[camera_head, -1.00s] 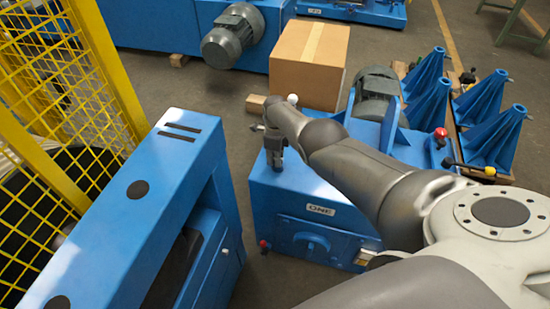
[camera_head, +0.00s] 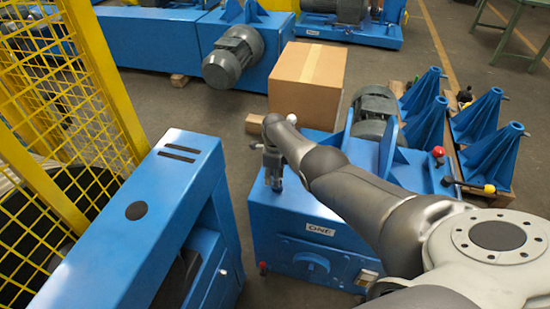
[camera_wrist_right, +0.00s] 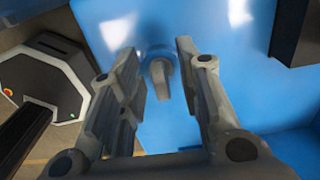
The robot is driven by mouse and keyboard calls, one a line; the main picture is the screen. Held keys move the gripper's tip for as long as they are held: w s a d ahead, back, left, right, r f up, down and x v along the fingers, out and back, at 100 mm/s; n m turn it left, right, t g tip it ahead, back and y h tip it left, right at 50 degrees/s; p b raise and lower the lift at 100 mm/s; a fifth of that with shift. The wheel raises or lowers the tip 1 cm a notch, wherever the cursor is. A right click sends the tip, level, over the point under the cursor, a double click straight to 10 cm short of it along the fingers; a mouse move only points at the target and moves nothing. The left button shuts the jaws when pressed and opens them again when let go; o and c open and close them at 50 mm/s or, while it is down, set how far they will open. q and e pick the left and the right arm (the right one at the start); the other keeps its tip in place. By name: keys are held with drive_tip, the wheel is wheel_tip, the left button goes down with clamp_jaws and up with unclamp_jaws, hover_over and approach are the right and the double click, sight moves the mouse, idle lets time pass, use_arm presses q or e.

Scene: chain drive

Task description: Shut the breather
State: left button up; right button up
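In the right wrist view, a small grey fitting with a short lever (camera_wrist_right: 162,80), which looks like the breather, stands on a blue surface. My right gripper (camera_wrist_right: 158,68) is open, with one finger on each side of this fitting. I see a gap on both sides; I cannot tell how far below the fingertips it lies. In the head view, my right gripper (camera_head: 273,184) points down over the top of the blue housing labelled ONE (camera_head: 290,212). The fitting is not clear there. My left gripper is not in view.
A blue machine frame (camera_head: 150,215) and yellow mesh guard (camera_head: 95,70) stand on the left. A cardboard box (camera_head: 306,78) is behind the housing. A motor (camera_head: 374,105) and a red knob (camera_head: 437,152) are to the right. Several blue stands (camera_head: 428,125) are farther right.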

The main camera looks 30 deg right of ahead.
wheel_tip(320, 180, up, 11)
drive_tip(key=shift+r, duration=0.2)
idle(0.6)
drive_tip(key=shift+s+d, duration=0.1)
